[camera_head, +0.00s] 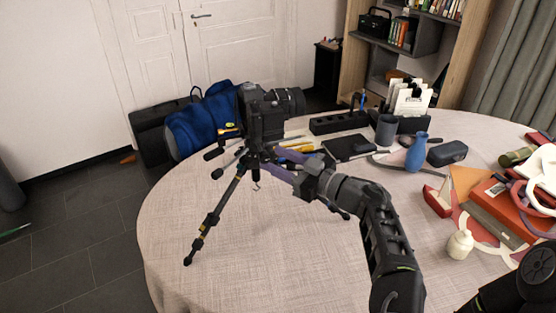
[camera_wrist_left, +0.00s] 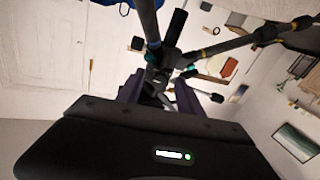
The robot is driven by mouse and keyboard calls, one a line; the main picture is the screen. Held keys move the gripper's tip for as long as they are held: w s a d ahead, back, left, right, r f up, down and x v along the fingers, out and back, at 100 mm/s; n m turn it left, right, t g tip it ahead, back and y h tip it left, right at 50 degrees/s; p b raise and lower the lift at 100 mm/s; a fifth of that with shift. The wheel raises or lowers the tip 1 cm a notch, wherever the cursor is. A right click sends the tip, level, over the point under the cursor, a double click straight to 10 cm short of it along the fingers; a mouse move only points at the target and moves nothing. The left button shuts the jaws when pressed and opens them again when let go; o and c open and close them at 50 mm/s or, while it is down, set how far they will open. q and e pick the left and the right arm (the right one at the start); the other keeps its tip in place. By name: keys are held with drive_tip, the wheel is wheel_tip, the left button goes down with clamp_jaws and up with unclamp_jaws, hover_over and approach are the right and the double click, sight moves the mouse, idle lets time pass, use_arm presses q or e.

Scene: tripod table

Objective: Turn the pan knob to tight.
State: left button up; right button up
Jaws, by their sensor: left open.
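A black tripod (camera_head: 212,218) stands on the round table (camera_head: 200,285) with a camera (camera_head: 265,112) mounted on top. Small knobs and handles stick out around its head; one dark knob (camera_head: 217,173) shows at the left. I cannot tell for sure which is the pan knob. My left gripper (camera_head: 268,161) is open, its two purple fingers pointing at the tripod just below the camera. In the left wrist view the fingers (camera_wrist_left: 158,90) lie either side of the tripod's hub (camera_wrist_left: 160,58); contact cannot be told. My right gripper is out of view.
A blue bag (camera_head: 203,122) lies behind the tripod. The table's left front is clear.

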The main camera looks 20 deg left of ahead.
use_arm(q)
drive_tip(key=b+v, duration=0.1)
drive_tip(key=v, duration=0.6)
drive_tip(key=shift+d, duration=0.4)
drive_tip(key=shift+s, duration=0.1)
wheel_tip(320, 180, down, 4)
drive_tip(key=b, duration=1.1)
drive_tip(key=r, duration=0.1)
drive_tip(key=r+b, duration=0.1)
drive_tip(key=r, duration=0.2)
drive_tip(key=shift+s+d+b, duration=0.15)
drive_tip(key=shift+d+b, duration=0.2)
drive_tip(key=shift+b, duration=0.05)
